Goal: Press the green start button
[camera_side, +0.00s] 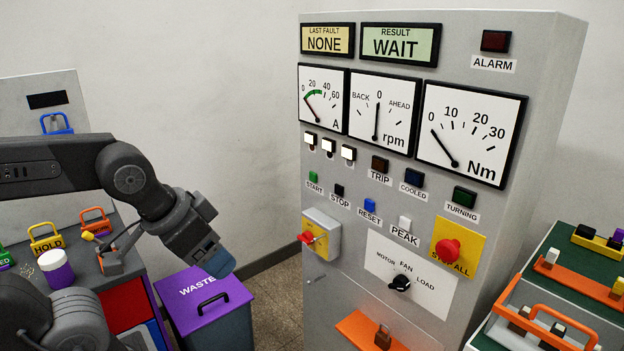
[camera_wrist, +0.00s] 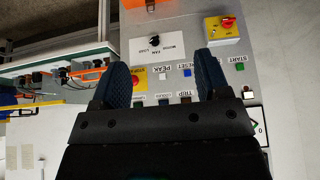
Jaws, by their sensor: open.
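The green start button (camera_side: 313,176) sits on the grey cabinet front above its START label, at the left of the button row. It also shows in the wrist view (camera_wrist: 239,67), just right of the right finger. My gripper (camera_side: 217,263) is left of the cabinet, apart from it, above the purple waste bin. In the wrist view my gripper (camera_wrist: 162,62) is open and empty, with its two blue fingers spread towards the panel. The black stop button (camera_side: 339,190) is right of and below the start button. In the wrist view a finger seems to hide it.
The blue reset button (camera_side: 370,205), white peak button (camera_side: 405,223) and red stop-all button (camera_side: 447,250) share the panel. The waste bin (camera_side: 205,300) stands left. The result display (camera_side: 400,43) reads WAIT.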

